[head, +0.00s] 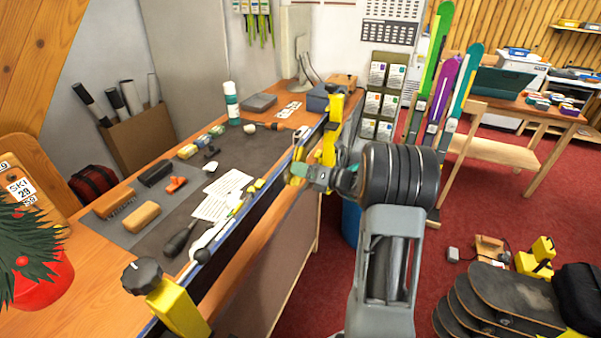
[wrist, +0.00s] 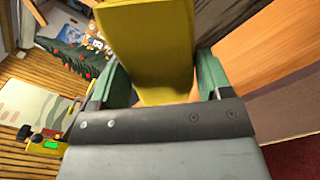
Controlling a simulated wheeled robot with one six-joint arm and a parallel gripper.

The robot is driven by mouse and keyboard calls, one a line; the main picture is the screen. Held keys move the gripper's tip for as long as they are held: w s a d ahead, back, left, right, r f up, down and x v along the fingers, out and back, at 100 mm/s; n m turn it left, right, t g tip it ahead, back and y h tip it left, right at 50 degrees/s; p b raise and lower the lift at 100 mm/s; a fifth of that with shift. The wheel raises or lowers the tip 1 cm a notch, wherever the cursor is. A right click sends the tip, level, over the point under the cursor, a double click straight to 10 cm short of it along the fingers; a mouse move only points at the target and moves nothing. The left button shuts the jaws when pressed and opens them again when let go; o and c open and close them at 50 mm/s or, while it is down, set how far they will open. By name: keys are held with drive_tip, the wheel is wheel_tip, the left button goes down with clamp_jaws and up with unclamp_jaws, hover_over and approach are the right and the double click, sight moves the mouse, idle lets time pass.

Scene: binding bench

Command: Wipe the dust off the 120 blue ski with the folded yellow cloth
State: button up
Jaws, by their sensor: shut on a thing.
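A long narrow ski with a blue edge (head: 262,194) runs along the bench's front edge, between a near yellow vise (head: 177,305) and a far yellow vise (head: 330,145). No number can be read on it, and dust cannot be made out. My gripper (head: 297,172) is over the front edge, near the far half of the ski. Its green fingers are shut on the folded yellow cloth (wrist: 150,45), which stands out flat between them in the wrist view. In the head view the cloth is mostly hidden, and whether it touches the ski cannot be told.
The bench mat (head: 150,235) holds brushes, a paper sheet (head: 222,195), small blocks and a green-white bottle (head: 231,103). A potted plant (head: 38,285) stands at left. Green, purple and teal skis (head: 440,90) lean behind my arm. Skateboards (head: 510,295) lie on the red floor.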

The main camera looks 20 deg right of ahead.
sight(313, 142)
drive_tip(key=shift+w+d+p, duration=0.85)
drive_tip(key=shift+w+d, duration=1.95)
drive_tip(key=shift+d, duration=0.2)
drive_tip(key=shift+w+d+p, duration=0.8)
drive_tip(key=shift+w+d, duration=1.95)
drive_tip(key=shift+d, duration=0.2)
drive_tip(key=s+a+p, duration=0.3)
drive_tip(key=s+a, duration=0.9)
drive_tip(key=a, duration=0.1)
drive_tip(key=shift+s+a+p, duration=0.3)
drive_tip(key=p+v, duration=0.1)
drive_tip(key=v, duration=0.5)
drive_tip(key=shift+d, duration=0.1)
drive_tip(key=shift+p+v, duration=0.35)
drive_tip(key=shift+v, duration=1.1)
